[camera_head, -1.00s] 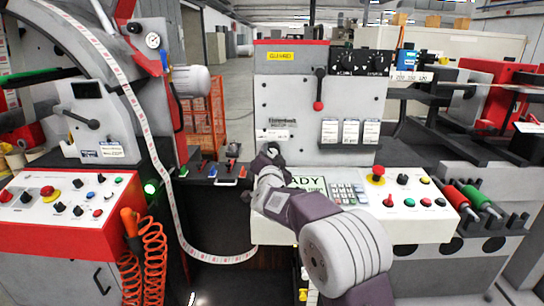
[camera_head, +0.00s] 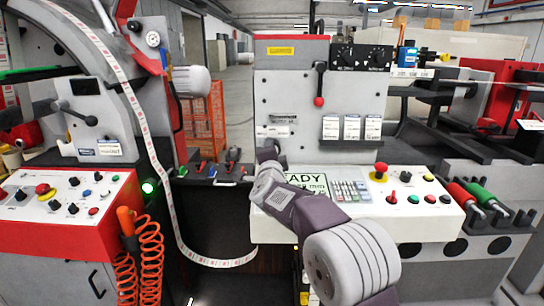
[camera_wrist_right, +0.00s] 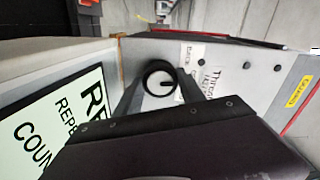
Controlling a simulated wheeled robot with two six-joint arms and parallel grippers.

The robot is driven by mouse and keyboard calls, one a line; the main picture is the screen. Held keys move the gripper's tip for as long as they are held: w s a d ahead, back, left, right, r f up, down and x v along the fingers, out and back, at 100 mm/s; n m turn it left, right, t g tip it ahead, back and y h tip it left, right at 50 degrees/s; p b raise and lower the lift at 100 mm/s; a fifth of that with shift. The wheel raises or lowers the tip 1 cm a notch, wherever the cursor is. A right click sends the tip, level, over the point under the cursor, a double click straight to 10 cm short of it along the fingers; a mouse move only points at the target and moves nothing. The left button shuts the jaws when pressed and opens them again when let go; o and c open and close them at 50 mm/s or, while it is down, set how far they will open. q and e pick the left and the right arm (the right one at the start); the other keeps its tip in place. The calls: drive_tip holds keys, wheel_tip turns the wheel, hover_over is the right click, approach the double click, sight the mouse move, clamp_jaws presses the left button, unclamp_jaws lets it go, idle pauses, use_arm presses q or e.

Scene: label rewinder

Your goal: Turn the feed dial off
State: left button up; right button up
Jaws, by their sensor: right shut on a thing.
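The feed dial (camera_wrist_right: 160,79) is a round black knob with a light face and a short dark pointer mark, seen in the right wrist view. It sits on the grey panel beside a printed label. My right gripper (camera_wrist_right: 161,86) has one finger on each side of it and is shut on it. In the head view my right gripper (camera_head: 267,152) is at the lower left of the grey machine panel (camera_head: 290,100), and it hides the dial there. My left gripper is not in view.
The screen (camera_head: 305,183) and keypad (camera_head: 345,190) lie just right of my gripper on the white console. A red-knobbed lever (camera_head: 319,101) stands above. A paper web (camera_head: 150,165) hangs to the left. Red and black buttons (camera_head: 392,197) sit farther right.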

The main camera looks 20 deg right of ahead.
drive_tip(key=shift+m, duration=0.5)
drive_tip(key=o, duration=1.4)
drive_tip(key=shift+c, duration=0.2)
drive_tip(key=shift+s, duration=0.1)
drive_tip(key=v, duration=0.9)
